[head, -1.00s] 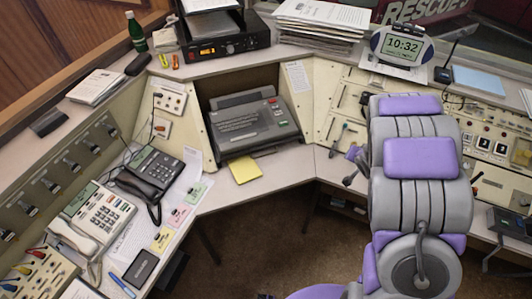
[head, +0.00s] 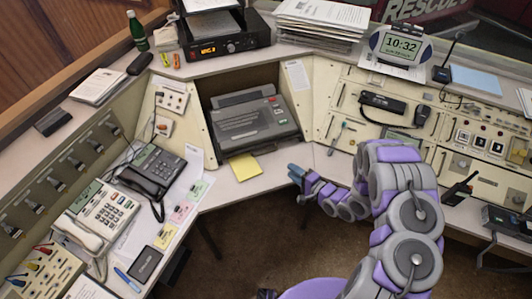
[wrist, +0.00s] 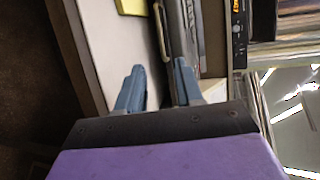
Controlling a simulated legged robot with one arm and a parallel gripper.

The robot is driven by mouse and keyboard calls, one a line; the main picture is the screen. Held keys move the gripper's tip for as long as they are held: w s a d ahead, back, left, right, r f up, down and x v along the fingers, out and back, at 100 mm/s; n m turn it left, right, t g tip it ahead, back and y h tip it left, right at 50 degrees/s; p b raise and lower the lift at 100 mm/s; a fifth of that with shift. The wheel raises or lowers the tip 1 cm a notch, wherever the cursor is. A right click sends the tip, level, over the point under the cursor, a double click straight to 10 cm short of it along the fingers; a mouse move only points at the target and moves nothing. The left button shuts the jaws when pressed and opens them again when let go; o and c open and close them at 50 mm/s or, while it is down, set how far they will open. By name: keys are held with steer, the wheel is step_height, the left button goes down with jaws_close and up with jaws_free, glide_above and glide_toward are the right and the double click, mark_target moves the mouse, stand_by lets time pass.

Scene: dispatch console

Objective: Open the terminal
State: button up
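The terminal (head: 250,122) is a grey, laptop-like unit with its lid down, in the recess at the middle of the console. Small red and green marks show on its right side. My gripper (head: 294,172) is at the desk's front edge, right of and nearer than the terminal, apart from it, fingers pointing left. In the wrist view, the two blue-grey fingers of my gripper (wrist: 159,70) are spread with nothing between them. Part of the terminal (wrist: 182,35) shows there as a dark grey edge beyond the fingers.
A yellow note (head: 244,167) lies in front of the terminal. A desk phone (head: 152,172) and a white phone (head: 97,217) stand on the left desk. A black radio unit (head: 217,46) and a paper stack (head: 318,22) stand on the shelf above. The floor ahead is open.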

mark_target(266, 153)
steer(key=b+x, duration=0.2)
steer(key=x, duration=1.4)
steer(key=shift+a+f, duration=0.1)
steer(key=shift+a, duration=0.05)
steer(key=shift+c, duration=0.4)
jaws_close()
steer(key=shift+s+f, duration=0.1)
